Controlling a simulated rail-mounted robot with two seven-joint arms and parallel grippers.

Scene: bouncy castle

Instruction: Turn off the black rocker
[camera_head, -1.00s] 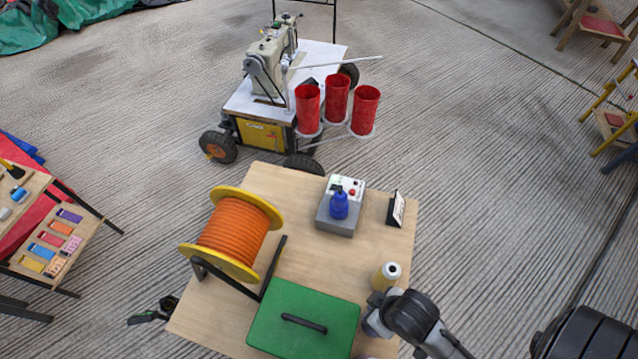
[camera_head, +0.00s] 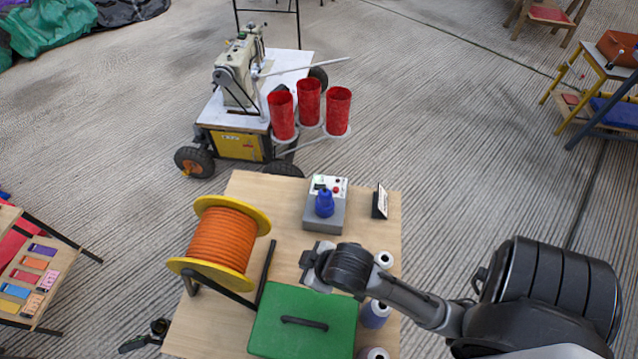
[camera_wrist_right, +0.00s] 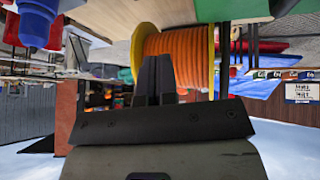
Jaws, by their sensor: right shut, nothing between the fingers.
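A grey box with a white top panel (camera_head: 340,186) stands on the wooden table. A blue plug-like piece (camera_head: 324,203) sits on its front; it also shows at the top left of the wrist view (camera_wrist_right: 40,22). The panel carries a small red button (camera_head: 336,190) and small dark parts. I cannot clearly tell which of these is the black rocker. My right gripper (camera_head: 306,264) is above the table, nearer to me than the box and apart from it. It is shut and empty; its fingers also show in the wrist view (camera_wrist_right: 155,75). My left gripper is not in view.
An orange cable spool (camera_head: 222,238) stands left of my gripper. A green case (camera_head: 304,318) lies in front. Thread cones (camera_head: 375,316) stand at right, partly behind my arm. A small black sign (camera_head: 380,201) stands right of the box. A sewing machine cart (camera_head: 240,95) is behind.

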